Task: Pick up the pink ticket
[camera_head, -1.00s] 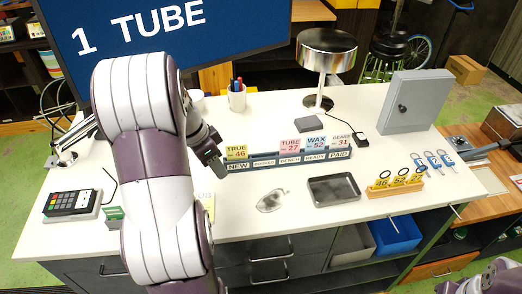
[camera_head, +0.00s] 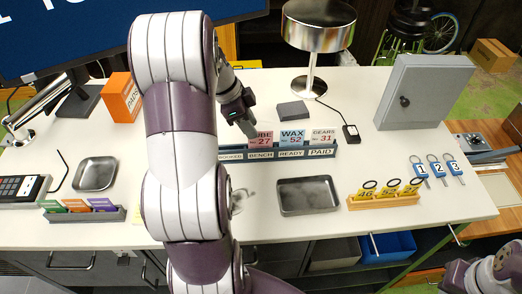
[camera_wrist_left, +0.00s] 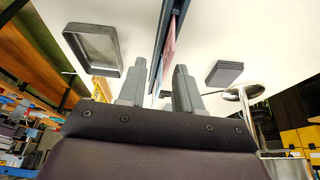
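The pink ticket (camera_head: 265,139), marked TUBE 27, stands upright in the BENCH slot of the blue-grey ticket rack (camera_head: 290,155). Its left edge is partly covered by my left gripper (camera_head: 249,128), which is over it from the upper left. In the left wrist view my left gripper (camera_wrist_left: 160,88) is open, with two grey fingers apart. The pink ticket (camera_wrist_left: 170,45) shows edge-on beyond the gap between them, along the rack; I cannot tell whether a finger touches it. The rack's left end is hidden behind my left arm. My right gripper is not in view; only part of that arm shows.
A light blue WAX ticket (camera_head: 292,137) and a pale GEARS ticket (camera_head: 323,136) stand right of the pink one. A lamp (camera_head: 312,60) and a dark block (camera_head: 293,110) are behind the rack. A metal tray (camera_head: 307,196) lies in front.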

